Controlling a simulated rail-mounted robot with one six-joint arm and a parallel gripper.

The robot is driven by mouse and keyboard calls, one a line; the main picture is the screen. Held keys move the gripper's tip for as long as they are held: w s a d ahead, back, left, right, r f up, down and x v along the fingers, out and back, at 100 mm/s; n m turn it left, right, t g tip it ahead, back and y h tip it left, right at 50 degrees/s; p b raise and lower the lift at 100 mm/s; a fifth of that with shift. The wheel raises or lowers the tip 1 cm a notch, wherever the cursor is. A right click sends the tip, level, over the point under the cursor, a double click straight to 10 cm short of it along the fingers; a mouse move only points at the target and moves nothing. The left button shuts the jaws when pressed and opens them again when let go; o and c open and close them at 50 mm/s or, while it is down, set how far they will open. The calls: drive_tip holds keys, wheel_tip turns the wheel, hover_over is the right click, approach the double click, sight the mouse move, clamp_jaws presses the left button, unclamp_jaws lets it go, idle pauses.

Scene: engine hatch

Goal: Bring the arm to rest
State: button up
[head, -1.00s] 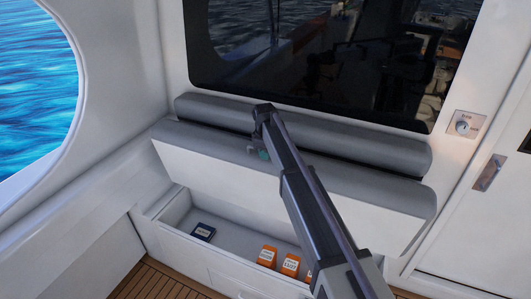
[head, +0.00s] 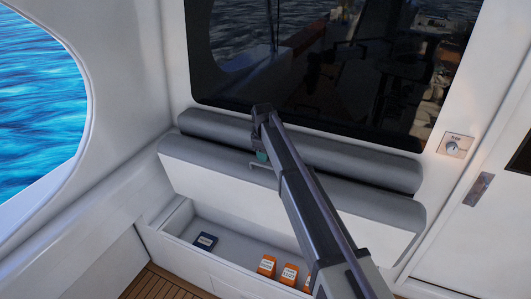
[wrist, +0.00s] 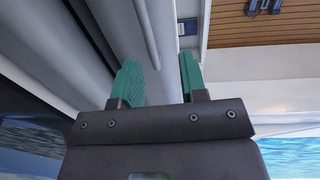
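My gripper (head: 262,155) is at the end of my outstretched arm, close to the grey front edge of the raised hatch lid (head: 335,208). In the wrist view its two green fingers (wrist: 160,80) stand apart with nothing seen held between them. A thin handle (head: 264,165) shows on the lid just beneath the gripper in the head view. In the wrist view a long grey bar (wrist: 146,30) runs beyond the fingers; I cannot tell whether they touch anything. The lid is up, with the open bin showing below it.
The open bin (head: 175,217) holds a dark blue box (head: 205,241) and several orange boxes (head: 267,265), partly hidden by my arm. A dark window (head: 330,60) is behind the lid. A small switch panel (head: 455,145) is on the right wall. Wooden deck (head: 165,283) lies in front.

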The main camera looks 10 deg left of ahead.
drive_tip(key=shift+r, duration=0.4)
drive_tip(key=s+d+f+m+b, duration=0.4)
drive_tip(key=s+d+m, duration=0.1)
drive_tip(key=s+d, duration=0.5)
drive_tip(key=s+d+f+m+b, duration=0.4)
drive_tip(key=s+d+m+b, duration=0.1)
drive_tip(key=s+d, duration=0.6)
drive_tip(key=s+d+f+m+g+b, duration=0.1)
drive_tip(key=s+d+f+m+b, duration=0.3)
drive_tip(key=s+d, duration=0.7)
drive_tip(key=s+f+m, duration=0.1)
drive_tip(key=s, duration=0.2)
drive_tip(key=shift+s+d, duration=0.15)
drive_tip(key=shift+s, duration=0.2)
drive_tip(key=shift+f, duration=0.1)
